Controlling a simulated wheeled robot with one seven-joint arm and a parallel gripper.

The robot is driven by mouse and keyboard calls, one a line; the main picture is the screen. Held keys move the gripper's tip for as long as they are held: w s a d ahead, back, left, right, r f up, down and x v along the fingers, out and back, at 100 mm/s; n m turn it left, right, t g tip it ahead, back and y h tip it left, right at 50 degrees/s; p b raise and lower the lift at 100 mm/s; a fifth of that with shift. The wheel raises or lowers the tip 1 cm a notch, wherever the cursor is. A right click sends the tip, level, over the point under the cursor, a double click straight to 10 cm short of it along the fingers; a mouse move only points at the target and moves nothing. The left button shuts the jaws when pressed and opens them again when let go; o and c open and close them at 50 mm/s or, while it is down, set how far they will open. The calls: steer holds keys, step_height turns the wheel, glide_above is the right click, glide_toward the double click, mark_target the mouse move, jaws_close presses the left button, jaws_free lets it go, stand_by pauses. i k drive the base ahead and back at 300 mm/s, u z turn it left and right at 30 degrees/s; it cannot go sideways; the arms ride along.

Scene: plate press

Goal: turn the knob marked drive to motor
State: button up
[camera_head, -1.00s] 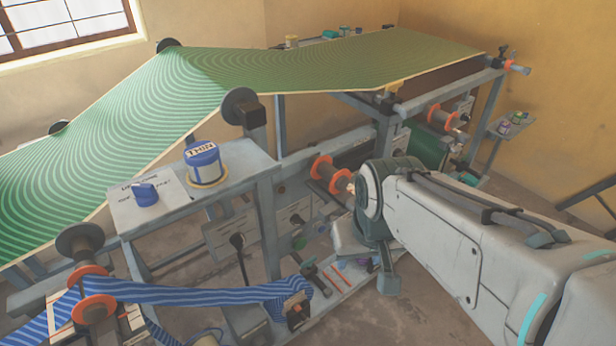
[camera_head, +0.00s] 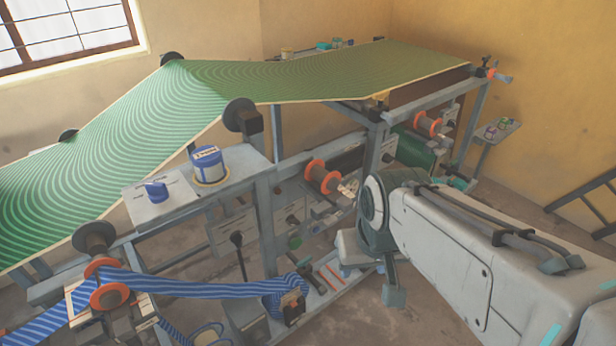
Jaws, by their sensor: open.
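My gripper (camera_head: 376,276) is partly hidden behind my arm, with a grey-blue finger pad hanging below. It is open, well to the right of the knob and lower in the picture, touching nothing that I can see.
A blue and white can (camera_head: 208,165) stands just right of the knob. A green patterned sheet (camera_head: 130,135) runs above and behind it.

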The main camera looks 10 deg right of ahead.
mark_target(291, 221)
steer(key=u, duration=2.25)
steer(key=k, duration=1.25)
steer(key=z, duration=1.8)
steer(key=i, duration=0.5)
